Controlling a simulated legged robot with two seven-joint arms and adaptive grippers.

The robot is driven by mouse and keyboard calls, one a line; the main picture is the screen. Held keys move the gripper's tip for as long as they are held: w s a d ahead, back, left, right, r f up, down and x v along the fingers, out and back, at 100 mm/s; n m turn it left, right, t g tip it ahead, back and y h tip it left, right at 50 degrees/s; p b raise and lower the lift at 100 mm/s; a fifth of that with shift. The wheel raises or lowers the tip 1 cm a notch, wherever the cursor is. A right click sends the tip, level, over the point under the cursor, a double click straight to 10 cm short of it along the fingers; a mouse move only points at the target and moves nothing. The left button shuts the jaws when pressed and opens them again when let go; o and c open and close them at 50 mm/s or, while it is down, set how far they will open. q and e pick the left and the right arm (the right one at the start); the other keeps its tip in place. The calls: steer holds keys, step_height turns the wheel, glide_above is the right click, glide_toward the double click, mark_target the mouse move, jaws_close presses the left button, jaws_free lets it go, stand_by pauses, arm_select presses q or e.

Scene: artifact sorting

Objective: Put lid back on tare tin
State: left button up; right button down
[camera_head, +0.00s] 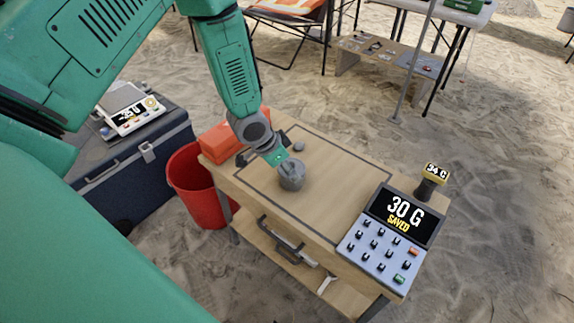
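A round grey tin (292,178) stands on the wooden table top, inside a dark outlined rectangle. My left arm comes in from the upper left, and its gripper end (283,163) reaches down to the tin's top. The fingers are too small and too merged with the grey to tell whether they are open or shut. A small flat grey round piece (299,146) lies on the table just behind the tin. I cannot tell whether it is the lid, or whether a lid is at the tin's top. My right gripper is not in view.
An orange box (220,143) is at the left end. A red bucket (190,185) stands beside the table. The table's middle right is clear.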

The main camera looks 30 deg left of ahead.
arm_select(q)
steer(key=shift+d+r, duration=0.15)
steer(key=shift+d, duration=0.3)
steer(key=shift+a+p, duration=0.3)
steer(key=shift+a, duration=0.45)
steer(key=shift+d, duration=0.1)
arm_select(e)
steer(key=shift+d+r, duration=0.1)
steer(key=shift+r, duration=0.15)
arm_select(q)
steer(key=shift+d, duration=0.25)
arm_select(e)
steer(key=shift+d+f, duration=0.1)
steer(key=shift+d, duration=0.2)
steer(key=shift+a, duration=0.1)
arm_select(q)
steer(key=shift+a, duration=0.15)
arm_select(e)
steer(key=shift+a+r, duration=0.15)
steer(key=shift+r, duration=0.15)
arm_select(q)
steer(key=shift+d, duration=0.2)
steer(key=shift+p, duration=0.35)
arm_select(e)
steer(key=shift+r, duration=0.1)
arm_select(q)
steer(key=shift+d, duration=0.15)
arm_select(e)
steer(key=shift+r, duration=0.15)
